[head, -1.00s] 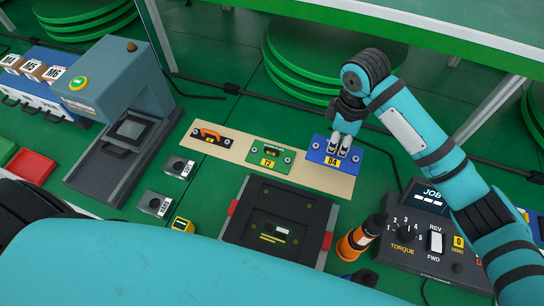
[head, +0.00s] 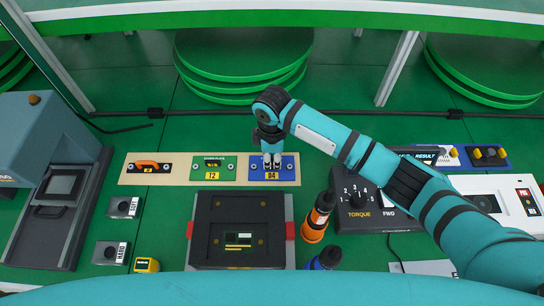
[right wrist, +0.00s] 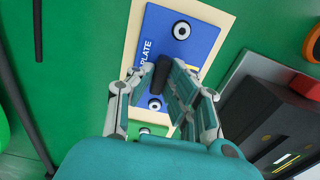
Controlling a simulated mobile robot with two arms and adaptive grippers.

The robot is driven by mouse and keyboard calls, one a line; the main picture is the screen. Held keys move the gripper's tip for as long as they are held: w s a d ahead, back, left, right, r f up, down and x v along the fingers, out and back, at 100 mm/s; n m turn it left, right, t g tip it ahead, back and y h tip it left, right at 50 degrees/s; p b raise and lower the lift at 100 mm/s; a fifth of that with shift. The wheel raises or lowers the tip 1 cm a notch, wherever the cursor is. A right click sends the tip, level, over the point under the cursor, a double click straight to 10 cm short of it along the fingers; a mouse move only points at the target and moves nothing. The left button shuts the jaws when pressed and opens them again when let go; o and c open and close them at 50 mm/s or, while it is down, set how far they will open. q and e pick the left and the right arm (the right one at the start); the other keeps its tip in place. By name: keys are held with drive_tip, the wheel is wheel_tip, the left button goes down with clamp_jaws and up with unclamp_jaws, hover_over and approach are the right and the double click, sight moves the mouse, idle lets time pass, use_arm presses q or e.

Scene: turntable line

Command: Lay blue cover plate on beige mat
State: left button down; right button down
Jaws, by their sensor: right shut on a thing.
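The blue cover plate (head: 287,163) lies flat at the right end of the beige mat (head: 184,170), with a yellow 04 label. My right gripper (head: 272,164) is above the plate, fingers pointing down on its middle. In the right wrist view the blue plate (right wrist: 197,40) shows a black grip block (right wrist: 162,73) between the fingers of my right gripper (right wrist: 162,85), which is shut on it. I cannot see any gap between plate and mat. My left gripper is not in view.
A green plate (head: 213,162) marked 12 and an orange-handled piece (head: 147,166) also lie on the mat. A dark fixture (head: 205,250) stands in front. An orange bottle-shaped tool (head: 318,217) and a torque box (head: 358,213) stand to the right.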

sight(272, 161)
drive_tip(key=c, duration=1.3)
unclamp_jaws()
drive_tip(key=shift+r, duration=0.1)
wheel_tip(272, 161, up, 12)
